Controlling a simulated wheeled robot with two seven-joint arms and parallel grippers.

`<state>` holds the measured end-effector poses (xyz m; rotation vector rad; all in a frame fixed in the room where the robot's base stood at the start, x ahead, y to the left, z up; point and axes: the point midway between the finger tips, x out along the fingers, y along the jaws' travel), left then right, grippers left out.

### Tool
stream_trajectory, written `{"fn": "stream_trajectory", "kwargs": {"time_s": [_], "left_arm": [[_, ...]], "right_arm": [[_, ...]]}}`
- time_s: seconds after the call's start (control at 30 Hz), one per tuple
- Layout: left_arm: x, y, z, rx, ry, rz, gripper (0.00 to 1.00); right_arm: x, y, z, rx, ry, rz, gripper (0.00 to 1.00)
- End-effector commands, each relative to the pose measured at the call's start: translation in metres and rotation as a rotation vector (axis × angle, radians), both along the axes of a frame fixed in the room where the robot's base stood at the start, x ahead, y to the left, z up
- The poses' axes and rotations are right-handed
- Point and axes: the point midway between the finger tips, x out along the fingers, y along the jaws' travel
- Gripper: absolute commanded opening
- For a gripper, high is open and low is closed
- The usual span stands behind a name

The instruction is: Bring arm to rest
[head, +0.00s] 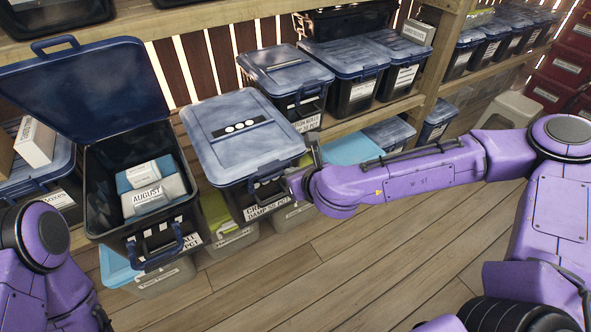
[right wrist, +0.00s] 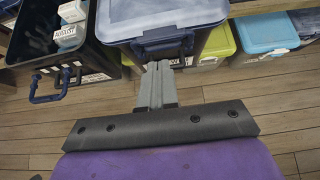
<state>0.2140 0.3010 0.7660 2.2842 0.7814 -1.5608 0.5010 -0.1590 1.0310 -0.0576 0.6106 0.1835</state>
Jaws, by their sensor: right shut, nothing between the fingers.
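My right arm reaches across from the right in the head view. Its gripper (head: 300,172) is at the front of a bin with a closed blue-grey lid (head: 240,130). In the right wrist view the gripper's fingers (right wrist: 157,68) are together and empty, just below the closed bin's front latch handle (right wrist: 163,43). I cannot tell whether they touch the bin. My left arm (head: 42,240) shows at the lower left of the head view, and its gripper is out of view.
Left of the closed bin is an open bin (head: 105,190) with its lid (head: 85,85) raised and labelled packages (head: 150,190) inside. More lidded bins (head: 345,62) stand on the shelves behind. A stool (head: 507,108) stands at the right. The wooden floor (head: 330,270) in front is clear.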

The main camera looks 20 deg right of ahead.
Motion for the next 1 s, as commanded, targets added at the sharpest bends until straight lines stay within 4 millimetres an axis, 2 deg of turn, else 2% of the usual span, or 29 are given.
{"fn": "stream_trajectory", "kwargs": {"time_s": [0.1, 0.37, 0.47, 0.5, 0.53, 0.57, 0.6, 0.67, 0.7, 0.77, 0.8, 0.87, 0.9, 1.0], "left_arm": [[0.0, 0.0, 0.008, 0.0, 0.0, 0.0, 0.0], [0.0, 0.0, 0.007, 0.001, -0.001, 0.0, 0.0], [0.0, 0.0, 0.007, 0.001, -0.001, 0.0, 0.0], [0.0, 0.0, 0.007, 0.001, -0.001, 0.0, 0.0], [0.0, 0.0, 0.007, 0.001, -0.001, 0.0, 0.0], [0.0, 0.0, 0.005, 0.001, -0.001, 0.0, 0.0], [0.001, 0.0, -0.001, 0.0, -0.001, 0.001, 0.0], [0.0, 0.0, -0.009, 0.001, -0.001, 0.0, 0.0], [0.0, 0.0, -0.014, 0.001, -0.001, 0.0, 0.0], [0.0, 0.0, -0.023, 0.001, -0.001, 0.0, 0.0], [0.001, 0.0, -0.029, 0.001, -0.001, 0.0, 0.0], [0.001, 0.0, -0.038, 0.001, -0.001, 0.0, 0.0], [0.001, 0.0, -0.045, 0.001, -0.001, 0.0, 0.0], [0.001, 0.0, -0.061, 0.001, -0.001, 0.0, 0.0]], "right_arm": [[-0.003, 0.003, 0.01, 0.0, 0.0, 0.01, 0.0], [-0.004, 0.005, 0.01, -0.01, -0.002, 0.022, 0.0], [-0.004, 0.004, 0.01, -0.119, -0.027, 0.098, 0.0], [-0.004, 0.003, 0.008, -0.211, -0.046, 0.16, 0.0], [-0.009, 0.002, -0.003, -0.306, -0.044, 0.225, 0.0], [-0.019, 0.004, -0.024, -0.429, -0.029, 0.319, 0.0], [-0.038, 0.008, -0.063, -0.591, 0.004, 0.466, 0.0], [-0.067, 0.009, -0.113, -0.782, 0.05, 0.66, 0.0], [-0.088, 0.007, -0.144, -0.894, 0.083, 0.788, 0.0], [-0.121, -0.002, -0.188, -1.049, 0.13, 0.982, 0.0], [-0.144, -0.012, -0.216, -1.143, 0.163, 1.112, 0.0], [-0.179, -0.032, -0.254, -1.276, 0.213, 1.311, 0.0], [-0.201, -0.049, -0.276, -1.355, 0.248, 1.439, 0.0], [-0.247, -0.095, -0.315, -1.51, 0.334, 1.713, 0.0]]}}
